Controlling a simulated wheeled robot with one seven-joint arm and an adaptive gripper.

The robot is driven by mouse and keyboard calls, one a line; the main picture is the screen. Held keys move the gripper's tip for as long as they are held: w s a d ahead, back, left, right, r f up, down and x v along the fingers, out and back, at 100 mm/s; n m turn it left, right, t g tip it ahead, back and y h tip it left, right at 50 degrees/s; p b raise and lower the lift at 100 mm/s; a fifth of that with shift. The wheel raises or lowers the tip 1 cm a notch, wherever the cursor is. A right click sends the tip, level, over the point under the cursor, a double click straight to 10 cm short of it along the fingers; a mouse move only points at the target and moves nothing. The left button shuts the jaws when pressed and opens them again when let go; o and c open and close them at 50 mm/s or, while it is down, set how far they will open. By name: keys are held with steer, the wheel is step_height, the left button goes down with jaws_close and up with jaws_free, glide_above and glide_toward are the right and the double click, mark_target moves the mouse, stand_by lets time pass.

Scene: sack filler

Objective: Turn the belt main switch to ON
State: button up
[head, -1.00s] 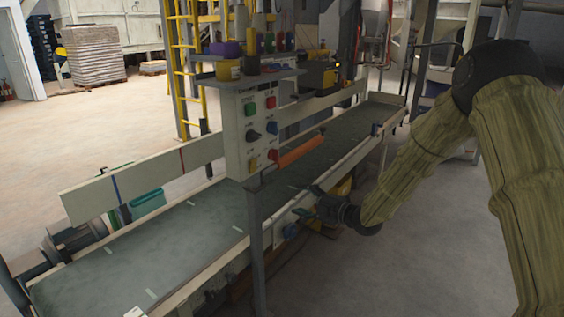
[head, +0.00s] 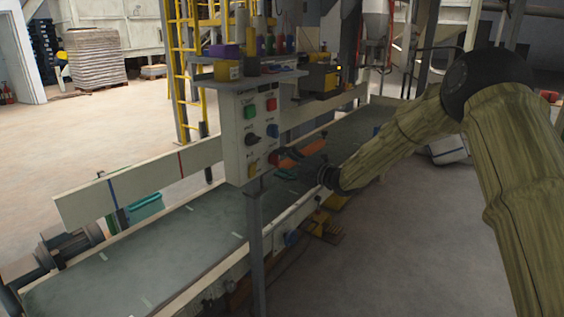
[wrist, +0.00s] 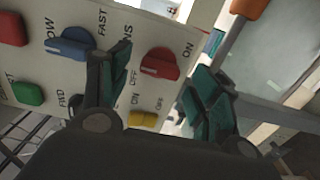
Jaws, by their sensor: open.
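The belt main switch is a red rotary knob (wrist: 160,63) on the pale control panel (wrist: 120,25), with OFF and ON printed on either side and a partly hidden label ending in "NS". I cannot tell which way it points. It also shows low on the panel's right in the head view (head: 272,156). My gripper (wrist: 152,66) is open, its teal fingers apart, with the knob showing between them in the wrist view. Contact is not visible. In the head view my gripper (head: 291,168) is just right of the panel's lower edge.
A blue SLOW/FAST knob (wrist: 72,44), a yellow switch (wrist: 143,119), a green button (wrist: 28,94) and a red button (wrist: 12,29) are close by on the panel.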

steer(key=shift+x, duration=0.75)
steer(key=shift+w, duration=0.1)
steer(key=shift+d, duration=0.1)
